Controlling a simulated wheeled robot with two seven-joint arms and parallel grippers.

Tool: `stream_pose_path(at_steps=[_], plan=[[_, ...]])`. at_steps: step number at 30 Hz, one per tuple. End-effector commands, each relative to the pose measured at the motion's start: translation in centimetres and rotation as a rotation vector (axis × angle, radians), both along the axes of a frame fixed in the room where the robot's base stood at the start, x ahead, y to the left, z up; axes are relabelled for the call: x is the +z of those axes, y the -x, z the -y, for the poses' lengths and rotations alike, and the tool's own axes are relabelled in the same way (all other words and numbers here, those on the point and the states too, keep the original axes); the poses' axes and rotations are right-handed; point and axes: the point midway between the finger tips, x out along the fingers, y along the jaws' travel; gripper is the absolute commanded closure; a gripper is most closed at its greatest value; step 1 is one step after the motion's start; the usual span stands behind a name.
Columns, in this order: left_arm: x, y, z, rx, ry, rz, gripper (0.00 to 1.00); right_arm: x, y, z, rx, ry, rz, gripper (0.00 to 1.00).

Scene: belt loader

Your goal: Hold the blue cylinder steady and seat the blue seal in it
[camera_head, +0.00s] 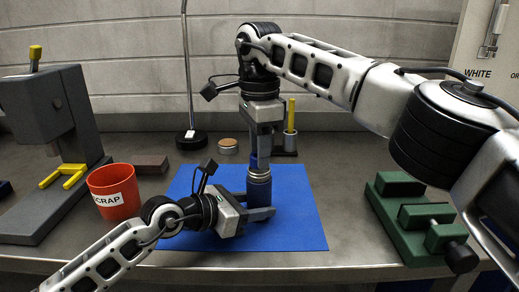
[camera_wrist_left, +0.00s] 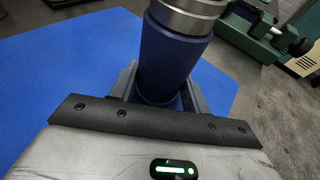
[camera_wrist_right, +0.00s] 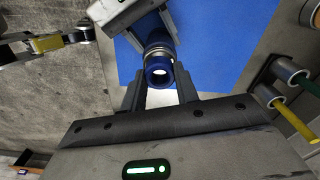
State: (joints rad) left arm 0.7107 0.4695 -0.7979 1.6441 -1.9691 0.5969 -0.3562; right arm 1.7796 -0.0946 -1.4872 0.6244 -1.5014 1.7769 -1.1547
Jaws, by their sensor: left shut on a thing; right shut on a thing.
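The blue cylinder (camera_head: 259,189) with its silver collar stands upright on the blue mat (camera_head: 305,225). My left gripper (camera_head: 262,211) is shut around its lower body; the left wrist view shows the cylinder (camera_wrist_left: 168,55) between the fingers. My right gripper (camera_head: 261,160) points down from above, shut on the blue seal (camera_head: 253,160). In the right wrist view the seal (camera_wrist_right: 158,75) is a blue ring with a bright opening between the fingertips, lined up close to the collar (camera_wrist_right: 157,48). I cannot tell whether the seal touches the collar or sits inside it.
A red scrap bin (camera_head: 115,192) stands left of the mat beside a grey press with a yellow fork (camera_head: 62,176). A green fixture (camera_head: 420,215) is at the right. Behind the mat are a round tin (camera_head: 228,146), a lamp stand and a holder with a yellow stick (camera_head: 291,115).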

Motion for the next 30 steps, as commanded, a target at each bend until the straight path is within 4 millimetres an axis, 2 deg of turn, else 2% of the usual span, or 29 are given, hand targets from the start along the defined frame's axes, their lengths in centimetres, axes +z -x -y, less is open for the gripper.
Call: stream_pose_path(at_steps=[30], plan=[[0.0, 0.0, 0.0, 0.000, -0.001, -0.001, 0.66, -0.8, 0.0, 0.0, 0.000, 0.001, 0.001, 0.91]])
